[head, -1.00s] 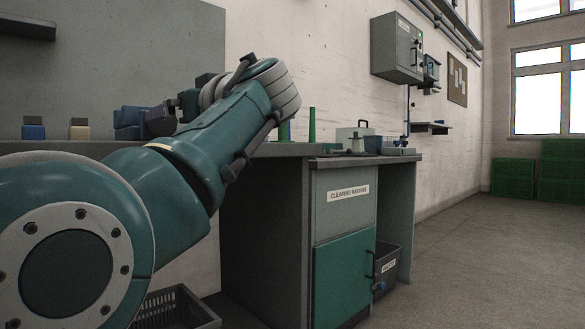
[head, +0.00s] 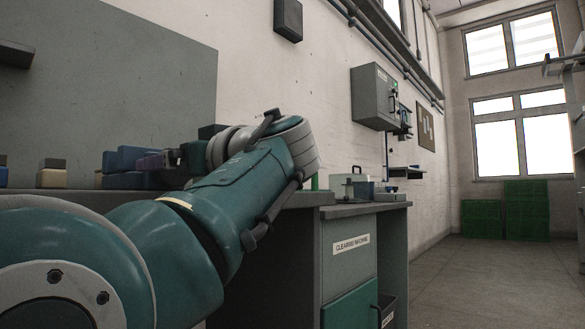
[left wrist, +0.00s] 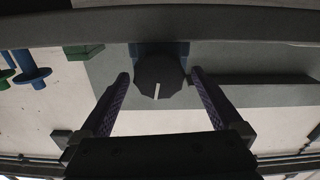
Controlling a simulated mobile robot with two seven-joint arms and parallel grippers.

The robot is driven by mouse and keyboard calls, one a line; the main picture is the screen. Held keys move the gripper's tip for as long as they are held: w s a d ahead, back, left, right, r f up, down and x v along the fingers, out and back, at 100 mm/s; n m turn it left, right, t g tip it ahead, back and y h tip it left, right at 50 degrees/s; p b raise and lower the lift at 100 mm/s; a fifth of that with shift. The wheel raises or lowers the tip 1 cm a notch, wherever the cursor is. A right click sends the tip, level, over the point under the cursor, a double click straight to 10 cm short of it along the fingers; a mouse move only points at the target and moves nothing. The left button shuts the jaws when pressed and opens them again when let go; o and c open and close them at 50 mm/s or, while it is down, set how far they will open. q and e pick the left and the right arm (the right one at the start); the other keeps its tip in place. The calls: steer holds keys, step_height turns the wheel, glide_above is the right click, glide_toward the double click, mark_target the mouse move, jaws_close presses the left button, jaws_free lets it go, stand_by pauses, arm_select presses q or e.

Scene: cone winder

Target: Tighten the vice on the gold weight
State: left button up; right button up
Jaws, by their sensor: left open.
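In the left wrist view a dark round knob (left wrist: 160,82) with a white line stands between the fingers of my left gripper (left wrist: 160,74). The fingers are open, with a gap visible on each side of the knob. A blue body (left wrist: 148,48), apparently the vice, is behind the knob. My left arm hides the rest. No gold weight can be made out for certain. My right gripper is out of view.
A beige block with a dark top (head: 51,179) stands on the bench at left. A labelled grey and green cabinet (head: 349,262) is under the bench. A grey box (head: 374,97) hangs on the wall. Green crates (head: 505,212) stand far back; the floor there is clear.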

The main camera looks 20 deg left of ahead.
arm_select(q)
steer(key=shift+d+f, duration=0.1)
steer(key=shift+d, duration=0.05)
steer(key=shift+c, duration=0.7)
steer(key=c, duration=1.2)
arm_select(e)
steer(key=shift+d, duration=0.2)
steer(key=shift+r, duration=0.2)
